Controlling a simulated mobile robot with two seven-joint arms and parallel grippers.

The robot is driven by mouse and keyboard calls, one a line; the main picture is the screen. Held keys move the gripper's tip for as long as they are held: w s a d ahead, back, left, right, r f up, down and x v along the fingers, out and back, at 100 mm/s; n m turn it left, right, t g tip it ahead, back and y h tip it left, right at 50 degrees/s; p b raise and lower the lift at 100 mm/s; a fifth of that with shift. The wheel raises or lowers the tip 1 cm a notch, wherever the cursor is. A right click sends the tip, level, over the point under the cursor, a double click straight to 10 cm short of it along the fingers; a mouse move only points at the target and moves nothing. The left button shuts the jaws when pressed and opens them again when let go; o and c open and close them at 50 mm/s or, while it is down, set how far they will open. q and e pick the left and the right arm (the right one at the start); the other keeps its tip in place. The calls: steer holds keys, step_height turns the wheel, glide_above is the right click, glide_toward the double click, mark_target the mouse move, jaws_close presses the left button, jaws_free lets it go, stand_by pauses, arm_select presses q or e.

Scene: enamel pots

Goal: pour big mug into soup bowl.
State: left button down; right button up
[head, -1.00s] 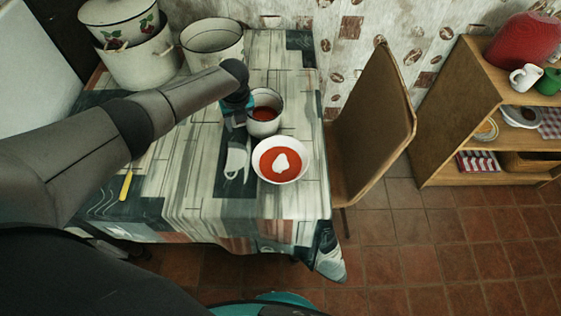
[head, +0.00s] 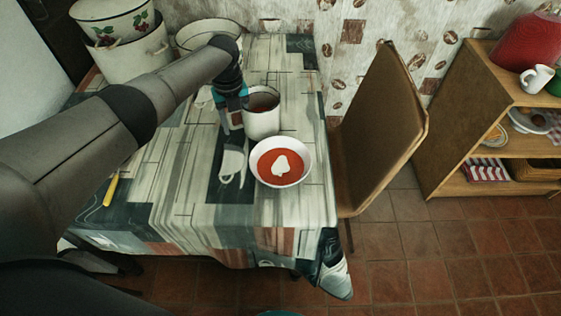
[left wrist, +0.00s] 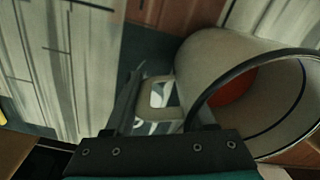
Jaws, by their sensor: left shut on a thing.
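The big mug (head: 262,125) is white enamel with a dark rim and holds red-brown liquid. It is about upright, just behind the soup bowl (head: 257,178). I cannot tell whether its base touches the table. My left gripper (head: 238,118) is at the mug's left side. In the left wrist view, the gripper (left wrist: 160,112) is shut on the mug's handle (left wrist: 160,95), and the mug (left wrist: 205,60) extends to the right with red liquid inside. The soup bowl is white, with red soup and a white dollop. My right gripper is not in view.
Large enamel pots (head: 125,65) stand at the table's back left, with another pot (head: 208,33) partly behind my arm. A yellow-handled utensil (head: 111,189) lies at the left. A chair (head: 380,130) stands at the table's right. The patterned tablecloth (head: 205,215) is clear in front.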

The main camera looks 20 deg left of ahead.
arm_select(q)
steer(key=shift+r+p, duration=2.25)
steer(key=shift+r, duration=0.35)
steer(key=shift+r, duration=0.1)
step_height(320, 180, up, 8)
steer(key=p, duration=0.5)
steer(key=shift+w+f+p, duration=0.1)
steer(key=shift+f+p, duration=0.15)
steer(key=shift+p, duration=0.15)
steer(key=shift+w+d+n+b, duration=0.1)
steer(key=shift+d+n+b, duration=0.2)
steer(key=shift+n+b, duration=0.15)
steer(key=shift+w+d+r+n, duration=0.1)
steer(key=shift+d+r+n, duration=0.15)
steer(key=shift+r+n, duration=0.1)
steer(key=s+d+r+n+b, duration=0.3)
steer(key=s+d+r+n, duration=0.35)
steer(key=n, duration=0.75)
steer(key=s+d+r+n+b, duration=0.1)
steer(key=s+d+n, duration=0.1)
steer(key=s+n, duration=0.4)
steer(key=s+d+r+n+b, duration=0.1)
steer(key=s+d+r+n, duration=0.1)
steer(key=s+n, duration=0.4)
steer(key=shift+s+d+r+n, duration=0.15)
steer(key=shift+s+r+n, duration=0.1)
steer(key=shift+n, duration=0.25)
